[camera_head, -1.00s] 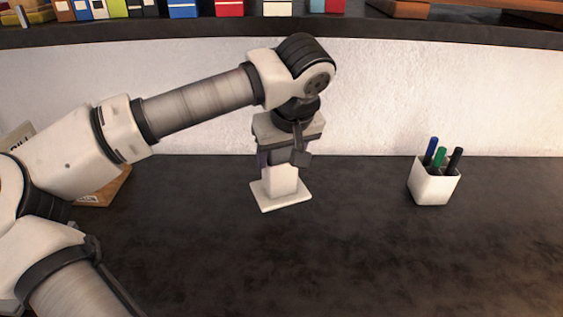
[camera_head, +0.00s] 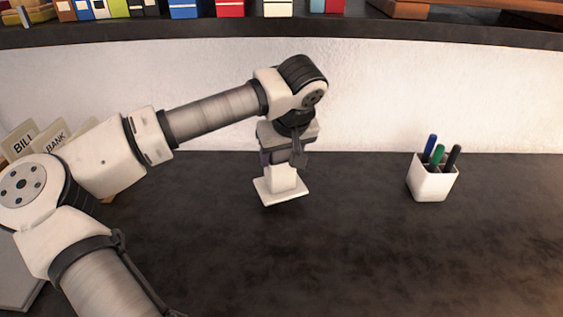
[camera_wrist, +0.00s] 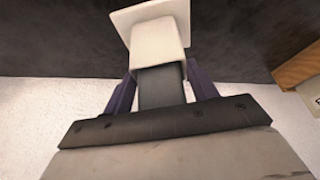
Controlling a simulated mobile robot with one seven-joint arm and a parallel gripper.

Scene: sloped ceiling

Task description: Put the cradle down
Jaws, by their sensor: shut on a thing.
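The cradle (camera_head: 281,187) is a white piece with a short upright post on a flat square base. My gripper (camera_head: 283,158) points down and is shut on its post, near the middle of the dark desk (camera_head: 370,250). The base looks slightly tilted, with a dark shadow under its front edge. I cannot tell for sure whether any part of it touches the desk. In the wrist view the cradle (camera_wrist: 158,32) sits between the two purple fingers of my gripper (camera_wrist: 163,82), its base pointing away. The upper post is partly hidden by the fingers.
A white pen cup (camera_head: 431,183) with blue, green and black pens stands to the right. A file holder with tabs reading BILL and BANK (camera_head: 55,139) is at the left, partly behind my arm. A white wall (camera_head: 400,95) closes the back. The front and right desk are clear.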

